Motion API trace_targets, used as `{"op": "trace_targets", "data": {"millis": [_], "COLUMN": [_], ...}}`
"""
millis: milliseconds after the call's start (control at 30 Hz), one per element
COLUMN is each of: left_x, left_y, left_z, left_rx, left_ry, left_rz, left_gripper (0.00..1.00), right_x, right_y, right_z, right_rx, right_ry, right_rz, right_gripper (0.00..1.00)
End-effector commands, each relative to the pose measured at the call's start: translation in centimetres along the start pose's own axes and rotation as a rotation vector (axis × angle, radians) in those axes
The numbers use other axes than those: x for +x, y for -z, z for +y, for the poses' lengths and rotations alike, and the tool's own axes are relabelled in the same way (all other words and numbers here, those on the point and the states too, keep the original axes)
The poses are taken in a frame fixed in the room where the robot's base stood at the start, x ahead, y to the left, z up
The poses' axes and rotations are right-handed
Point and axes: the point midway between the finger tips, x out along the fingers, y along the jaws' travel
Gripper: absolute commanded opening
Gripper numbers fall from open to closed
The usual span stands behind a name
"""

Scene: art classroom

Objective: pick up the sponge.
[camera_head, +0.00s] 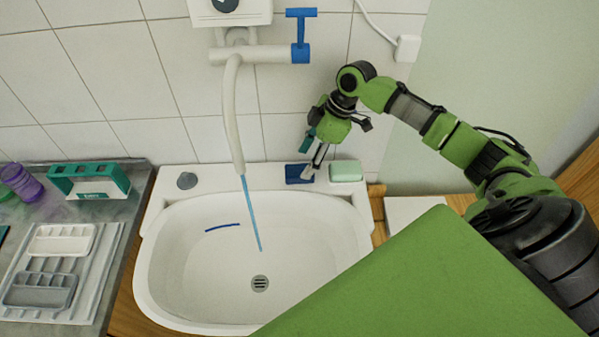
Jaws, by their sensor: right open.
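My right gripper (312,158) is open and points down over the back right rim of the sink, with its fingertips close to a small dark blue block or dish (294,174). A pale green, sponge-like block (346,171) lies on the same rim just to the right of the fingers. I cannot tell for certain which of these two is the sponge. The fingers partly cover the right end of the blue item, and I cannot tell whether they touch it. Nothing is clearly held. My left gripper is not in view.
The white sink (190,270) fills the middle, with blue water running from the tap (232,110) and a dark blue stroke in the basin. On the left counter are a green holder (92,178), a purple jar (20,181) and trays (62,240). A tiled wall rises behind.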

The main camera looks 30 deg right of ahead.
Motion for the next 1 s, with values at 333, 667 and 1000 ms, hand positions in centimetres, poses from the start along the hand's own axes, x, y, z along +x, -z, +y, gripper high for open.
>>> {"op": "trace_targets", "data": {"millis": [333,667,1000], "left_x": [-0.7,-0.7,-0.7], "left_y": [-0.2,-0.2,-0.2], "left_z": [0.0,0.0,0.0], "left_rx": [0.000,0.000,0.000], "left_ry": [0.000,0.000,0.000], "left_rz": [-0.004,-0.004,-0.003], "left_gripper": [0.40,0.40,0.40], "right_x": [4.7,5.2,5.2], "right_y": [0.1,0.0,0.0], "right_z": [-0.1,-0.1,-0.1], "right_rx": [0.002,0.000,0.000], "right_ry": [0.003,0.001,0.001], "right_rz": [0.002,0.000,0.000], "right_gripper": [0.54,0.33,0.23]}}
